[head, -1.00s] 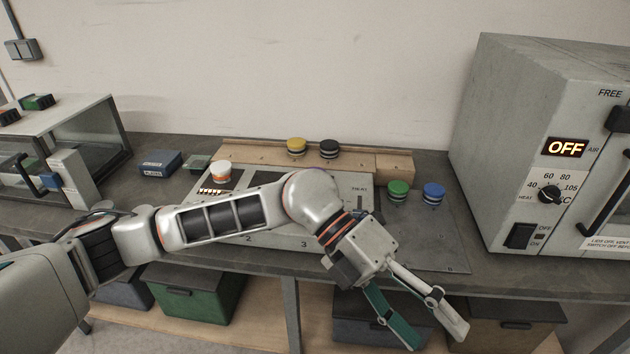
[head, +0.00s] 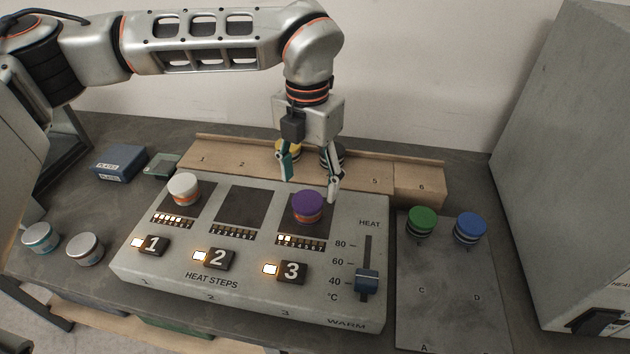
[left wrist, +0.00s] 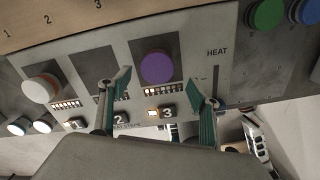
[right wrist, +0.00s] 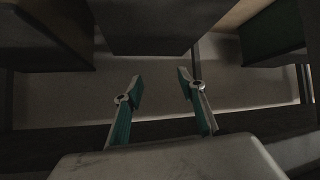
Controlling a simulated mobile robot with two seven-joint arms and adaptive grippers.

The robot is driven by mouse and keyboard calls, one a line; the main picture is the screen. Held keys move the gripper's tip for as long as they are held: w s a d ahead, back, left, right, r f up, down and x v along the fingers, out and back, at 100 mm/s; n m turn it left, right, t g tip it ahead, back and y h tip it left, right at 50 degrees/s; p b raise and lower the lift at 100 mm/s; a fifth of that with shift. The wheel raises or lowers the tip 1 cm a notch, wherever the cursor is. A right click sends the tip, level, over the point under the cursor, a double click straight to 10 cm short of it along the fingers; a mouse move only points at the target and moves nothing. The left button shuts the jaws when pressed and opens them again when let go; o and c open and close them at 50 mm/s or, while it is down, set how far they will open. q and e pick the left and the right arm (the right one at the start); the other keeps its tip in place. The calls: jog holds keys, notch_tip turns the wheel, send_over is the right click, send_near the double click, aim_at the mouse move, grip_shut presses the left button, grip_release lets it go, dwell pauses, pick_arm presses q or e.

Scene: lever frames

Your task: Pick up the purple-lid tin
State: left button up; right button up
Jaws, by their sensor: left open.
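The purple-lid tin (head: 308,206) stands upright on the dark pad of heat step 3, with an orange and white body under its lid. It also shows in the left wrist view (left wrist: 158,67), between and beyond the fingers. My left gripper (head: 309,188) is open, pointing down, above and slightly behind the tin in the head view. Nothing is between its fingers that I can see held. My right gripper (right wrist: 160,88) is open and empty in the right wrist view, low among dark boxes.
The heater panel (head: 240,292) also bears a white-lid tin (head: 184,188) and a heat slider (head: 367,282). A wooden rack (head: 225,160) with yellow and black tins stands behind. Green (head: 421,222) and blue (head: 470,227) tins stand right. Two pale-lid tins stand left.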

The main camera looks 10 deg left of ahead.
aim_at(308, 200)
pick_arm(q)
jog(key=shift+w, duration=0.25)
jog(key=shift+s+f, duration=0.25)
jog(key=shift+f, duration=0.8)
jog(key=shift+a+f, duration=0.2)
jog(key=shift+f, duration=2.5)
jog(key=shift+w, duration=0.1)
jog(key=c, duration=1.3)
